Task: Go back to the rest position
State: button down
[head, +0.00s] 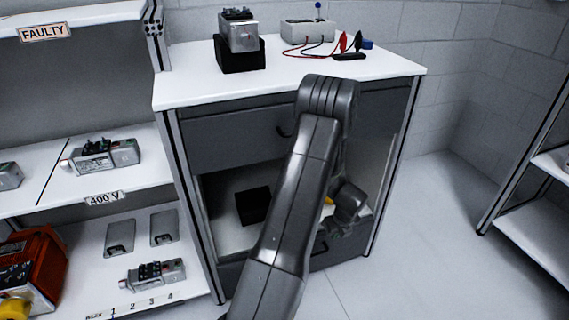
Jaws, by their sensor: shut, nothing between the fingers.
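My arm rises from the bottom of the head view and folds over at the elbow in front of the workbench (190,92). Its wrist hangs down in front of the open compartment under the drawer. My gripper (323,240) is small and dark there, partly hidden behind my own arm link. It is shut and holds nothing. On the bench top, a servo unit (238,36) sits upright in a black holder (240,60), apart from my gripper.
A grey tester (308,32) with red and black leads stands on the bench. The closed drawer (225,138) is behind my arm; a black block (253,205) lies below. Left shelves hold servo units (103,155) and a red case (30,265). Floor (440,230) at right is clear.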

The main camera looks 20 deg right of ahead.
jog(key=shift+f, duration=0.15)
jog(key=w+f+b, duration=0.4)
jog(key=w+f, duration=0.2)
jog(key=f, duration=0.3)
jog(key=shift+w+a+f, duration=0.2)
jog(key=shift+w+a, duration=0.1)
dwell(0.3)
